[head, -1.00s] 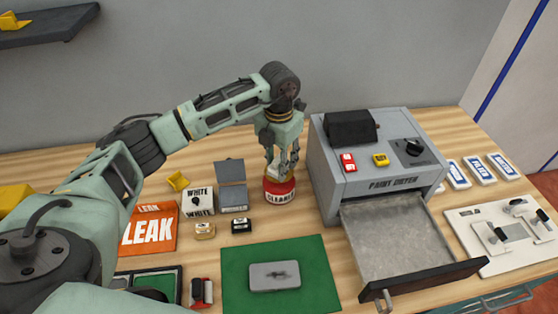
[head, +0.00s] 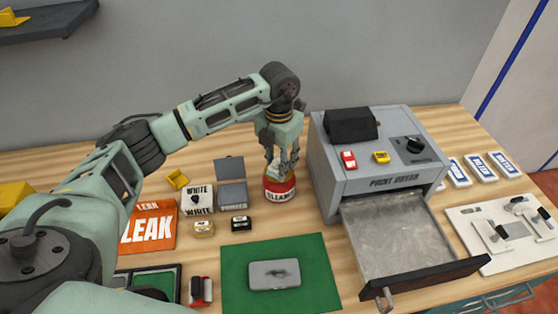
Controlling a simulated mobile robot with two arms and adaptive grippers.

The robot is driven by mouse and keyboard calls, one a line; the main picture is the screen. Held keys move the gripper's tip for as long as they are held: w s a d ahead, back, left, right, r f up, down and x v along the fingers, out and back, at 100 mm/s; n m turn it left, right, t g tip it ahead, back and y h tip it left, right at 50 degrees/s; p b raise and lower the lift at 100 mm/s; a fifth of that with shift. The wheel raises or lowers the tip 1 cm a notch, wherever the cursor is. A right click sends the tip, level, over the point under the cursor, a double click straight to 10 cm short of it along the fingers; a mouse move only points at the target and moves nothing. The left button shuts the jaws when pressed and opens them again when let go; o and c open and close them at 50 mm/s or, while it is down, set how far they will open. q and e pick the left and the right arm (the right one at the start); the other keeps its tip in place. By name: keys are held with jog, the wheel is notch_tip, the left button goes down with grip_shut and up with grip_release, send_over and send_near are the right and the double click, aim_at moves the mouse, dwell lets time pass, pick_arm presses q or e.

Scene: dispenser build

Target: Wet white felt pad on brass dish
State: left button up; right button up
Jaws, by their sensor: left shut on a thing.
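My left gripper (head: 281,168) points down over the red and white tin labelled CLEANER (head: 279,193), which stands upright on the bench left of the grey dryer. Its fingers are shut at the tin's top on a small pale thing, which seems to be the white felt pad. The fingers hide most of the pad and of the brass dish on the tin, so I cannot tell whether the pad touches the dish. My right gripper is not in view.
The grey paint dryer (head: 350,181) stands close on the right, its drawer (head: 400,240) pulled out and empty. A green mat (head: 315,255) with a grey case (head: 275,275) lies in front. Left are an open grey box (head: 232,193), a white block and an orange LEAK sign (head: 148,225).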

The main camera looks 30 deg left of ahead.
aim_at(279, 158)
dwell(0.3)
pick_arm(q)
jog(key=shift+r+p, duration=2.2)
jog(key=shift+r, duration=1.35)
jog(key=shift+s+d+r+m, duration=0.1)
jog(key=shift+s+d+m, duration=0.1)
jog(key=shift+m, duration=0.35)
jog(key=shift+s+d+r+m, duration=0.1)
jog(key=shift+s+d+m, duration=0.1)
jog(key=shift+m, duration=0.35)
jog(key=s+d+r+m, duration=0.2)
jog(key=s+m, duration=0.6)
jog(key=m, duration=0.8)
jog(key=s+d+r+m, duration=0.2)
jog(key=s+d+m, duration=0.3)
jog(key=s+m, duration=0.4)
jog(key=m, duration=0.7)
jog(key=shift+r+m+b, duration=0.2)
jog(key=shift+m+b, duration=0.1)
